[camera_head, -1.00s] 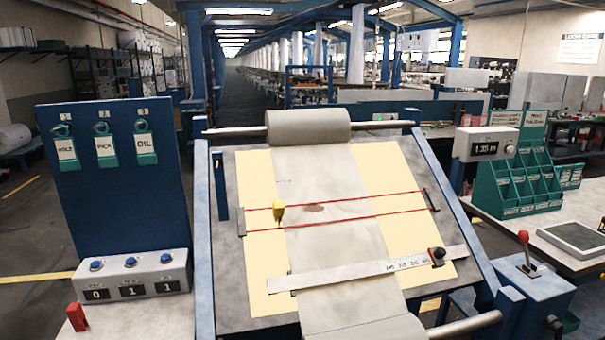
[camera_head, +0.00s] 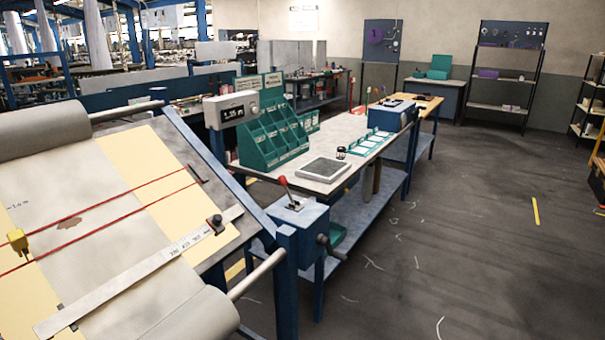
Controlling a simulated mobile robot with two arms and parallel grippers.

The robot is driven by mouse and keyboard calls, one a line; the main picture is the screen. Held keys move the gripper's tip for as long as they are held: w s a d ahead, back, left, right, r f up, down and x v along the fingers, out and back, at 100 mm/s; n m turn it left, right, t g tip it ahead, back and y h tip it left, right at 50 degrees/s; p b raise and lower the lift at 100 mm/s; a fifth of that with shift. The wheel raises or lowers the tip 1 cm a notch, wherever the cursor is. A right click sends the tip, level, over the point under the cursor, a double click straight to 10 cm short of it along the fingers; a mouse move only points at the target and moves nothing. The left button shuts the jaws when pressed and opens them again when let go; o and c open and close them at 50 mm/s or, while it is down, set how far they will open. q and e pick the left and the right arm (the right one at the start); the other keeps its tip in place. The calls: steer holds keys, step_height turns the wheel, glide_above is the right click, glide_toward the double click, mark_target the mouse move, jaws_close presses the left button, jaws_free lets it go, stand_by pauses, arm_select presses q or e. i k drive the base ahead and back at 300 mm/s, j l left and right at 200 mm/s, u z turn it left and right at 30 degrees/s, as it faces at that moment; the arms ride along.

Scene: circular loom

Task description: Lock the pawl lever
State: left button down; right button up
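A lever with a red knob (camera_head: 283,182) stands on top of a blue box (camera_head: 298,212) at the right front corner of the inspection frame; it looks like the pawl lever. The lever leans a little to the left of upright. A dark crank handle (camera_head: 329,245) sticks out from the box's right side. Neither of my grippers is in view.
The inclined frame with grey fabric (camera_head: 110,190) and a metal ruler (camera_head: 140,268) fills the left. Behind the box, a workbench (camera_head: 345,150) carries a green bin rack (camera_head: 270,135) and a grey pad (camera_head: 323,169). The floor (camera_head: 450,230) at right is open.

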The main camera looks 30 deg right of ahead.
mark_target(282, 180)
steer(key=z, duration=0.9)
steer(key=i+j+u, duration=0.15)
steer(key=i+u, duration=0.55)
steer(key=u, duration=0.25)
